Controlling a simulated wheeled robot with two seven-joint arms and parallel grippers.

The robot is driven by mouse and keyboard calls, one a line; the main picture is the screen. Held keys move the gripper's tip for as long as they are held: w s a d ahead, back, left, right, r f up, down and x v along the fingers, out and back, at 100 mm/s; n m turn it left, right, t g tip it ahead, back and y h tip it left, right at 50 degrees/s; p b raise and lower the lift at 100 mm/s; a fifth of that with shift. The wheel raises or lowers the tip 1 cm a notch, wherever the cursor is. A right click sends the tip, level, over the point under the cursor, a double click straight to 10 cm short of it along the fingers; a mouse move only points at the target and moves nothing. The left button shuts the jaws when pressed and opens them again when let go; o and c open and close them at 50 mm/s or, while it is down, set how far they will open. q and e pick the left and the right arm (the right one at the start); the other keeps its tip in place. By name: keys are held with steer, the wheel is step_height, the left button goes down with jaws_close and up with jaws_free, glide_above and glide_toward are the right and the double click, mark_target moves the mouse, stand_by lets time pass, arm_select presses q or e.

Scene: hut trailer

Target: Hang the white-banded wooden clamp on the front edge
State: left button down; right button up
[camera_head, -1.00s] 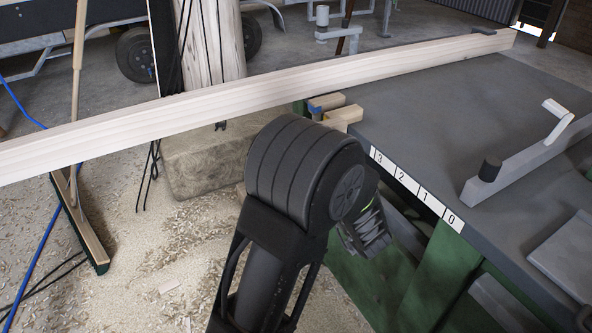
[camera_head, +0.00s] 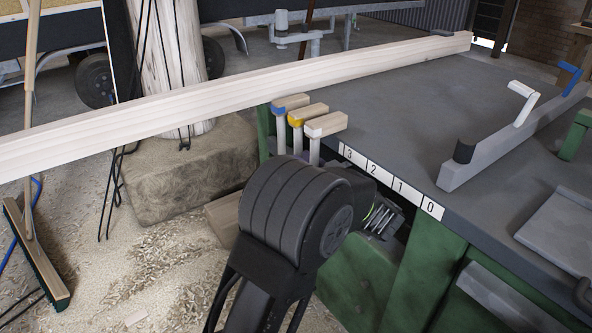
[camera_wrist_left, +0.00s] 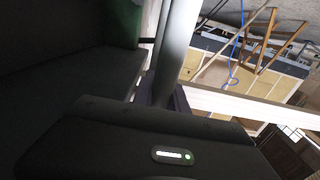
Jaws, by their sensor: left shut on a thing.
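The white-banded wooden clamp (camera_head: 326,124) shows at the left end of the worktable's front edge (camera_head: 405,190), at the near end of a row with the yellow-banded clamp (camera_head: 308,113) and the blue-banded clamp (camera_head: 291,102). Its shaft goes down behind my wrist. My left gripper (camera_head: 380,214) is below the edge, mostly hidden by my own wrist. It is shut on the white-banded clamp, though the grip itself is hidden. A grey bar (camera_wrist_left: 172,55) stands close to the hand in the left wrist view. I cannot tell whether the clamp touches the edge.
A long pale beam (camera_head: 230,92) crosses above the table's far left corner. White labels 3 to 0 run along the front edge. Green supports (camera_head: 425,275) stand below it. A grey bar with a white crank (camera_head: 490,140) lies on the tabletop, clear to its left.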

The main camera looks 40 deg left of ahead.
arm_select(q)
steer(key=shift+w+d+f, duration=0.1)
steer(key=shift+w+f, duration=0.15)
steer(key=shift+w, duration=0.1)
steer(key=c, duration=1.3)
jaws_free()
steer(key=shift+o, duration=0.2)
steer(key=shift+d, duration=0.1)
